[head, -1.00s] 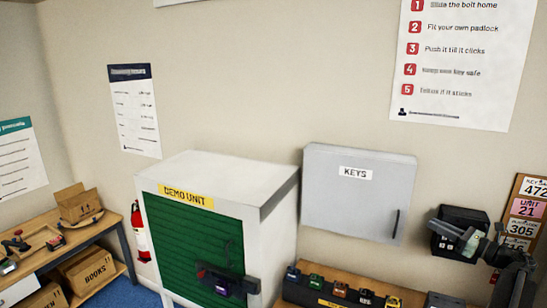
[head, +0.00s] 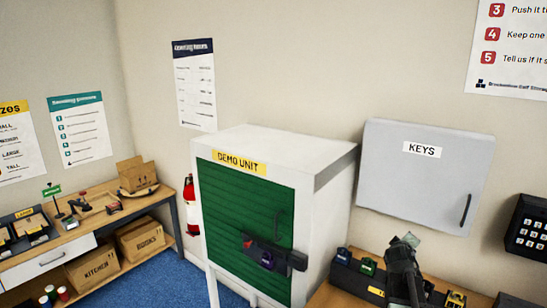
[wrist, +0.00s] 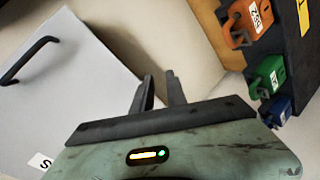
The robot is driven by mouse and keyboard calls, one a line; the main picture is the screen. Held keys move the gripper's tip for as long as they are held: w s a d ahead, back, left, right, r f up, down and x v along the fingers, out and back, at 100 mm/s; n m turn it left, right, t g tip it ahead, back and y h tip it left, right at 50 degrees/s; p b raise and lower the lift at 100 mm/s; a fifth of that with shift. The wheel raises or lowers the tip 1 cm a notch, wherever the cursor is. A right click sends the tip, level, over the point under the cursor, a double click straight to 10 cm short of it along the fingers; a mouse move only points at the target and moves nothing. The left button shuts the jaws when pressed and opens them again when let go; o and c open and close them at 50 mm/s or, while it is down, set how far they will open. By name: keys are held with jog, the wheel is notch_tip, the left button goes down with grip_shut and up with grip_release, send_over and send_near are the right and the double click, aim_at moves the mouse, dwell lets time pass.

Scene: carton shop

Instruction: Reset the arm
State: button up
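My gripper (head: 412,238) is in front of the wall at the right of the head view, between the grey KEYS cabinet (head: 410,180) and the counter. In the wrist view its two dark fingers (wrist: 159,88) stand a small gap apart with nothing between them, so it is open and empty. My dark arm link hides part of the black padlock rack (head: 348,275) in the head view.
Orange (wrist: 247,22), green (wrist: 266,77) and blue (wrist: 277,108) padlocks on the rack are close to my gripper. The DEMO UNIT (head: 243,205), with a green shutter, stands to the left. A keypad (head: 528,230) is on the wall at right. A bench (head: 100,230) stands far left.

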jog(key=s+a+f+m+g+y+b, duration=0.2)
jog(key=s+a+f+g, duration=0.1)
jog(key=a+f, duration=0.5)
jog(key=s+a+f+m+g+y+b, duration=0.15)
jog(key=s+a+f, duration=0.35)
jog(key=a, duration=0.5)
jog(key=s+a+f+m+g+y+b, duration=0.1)
jog(key=s+a+f+g+y, duration=0.1)
jog(key=s+a, duration=0.4)
jog(key=s+a+f+g+y+b, duration=0.1)
jog(key=s+a+f+g, duration=0.3)
jog(key=a, duration=0.7)
jog(key=shift+s+f+m+y, duration=0.35)
jog(key=shift+s+f+y, duration=0.45)
jog(key=shift+s, duration=0.2)
jog(key=shift+a, duration=0.1)
